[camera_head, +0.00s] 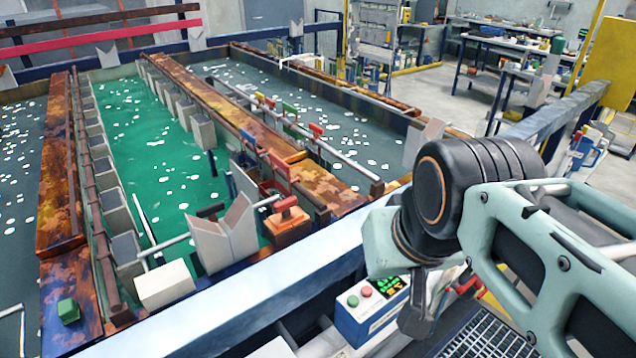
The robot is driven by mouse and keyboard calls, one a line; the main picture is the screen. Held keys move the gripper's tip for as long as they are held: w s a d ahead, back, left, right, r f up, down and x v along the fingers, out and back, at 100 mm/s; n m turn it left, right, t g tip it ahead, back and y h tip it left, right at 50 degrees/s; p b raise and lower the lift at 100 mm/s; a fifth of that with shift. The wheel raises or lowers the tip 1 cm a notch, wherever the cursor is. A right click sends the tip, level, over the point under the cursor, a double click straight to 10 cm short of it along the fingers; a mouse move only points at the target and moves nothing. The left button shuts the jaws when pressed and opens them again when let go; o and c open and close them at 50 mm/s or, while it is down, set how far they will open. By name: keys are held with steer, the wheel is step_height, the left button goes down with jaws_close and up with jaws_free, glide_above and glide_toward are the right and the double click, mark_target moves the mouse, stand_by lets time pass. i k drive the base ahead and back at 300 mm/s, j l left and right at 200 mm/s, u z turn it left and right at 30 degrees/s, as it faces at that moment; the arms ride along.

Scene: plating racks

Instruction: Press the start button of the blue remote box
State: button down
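Which button is the start button cannot be read. My gripper (418,315) hangs beneath the end of my arm, close to the right of the box in the picture. It partly covers the box's right side. The fingertips are dark and partly merged with the background, so their opening and any contact are unclear. Both buttons are uncovered.
A long pale blue rail (290,285) runs in front of the plating tanks. The green tank (160,160) and rusty beams (215,95) lie to the left. A metal grating (485,335) is at the lower right. Workbenches (490,60) stand far behind.

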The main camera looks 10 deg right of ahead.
mark_target(352, 301)
steer(key=l+u, duration=0.2)
steer(key=l, duration=0.6)
steer(key=l+u, duration=0.25)
steer(key=l, duration=0.55)
steer(key=k+l, duration=0.15)
steer(key=l, duration=0.2)
steer(key=k+j, duration=0.1)
steer(key=i+l+u, duration=0.1)
steer(key=i+l, duration=0.05)
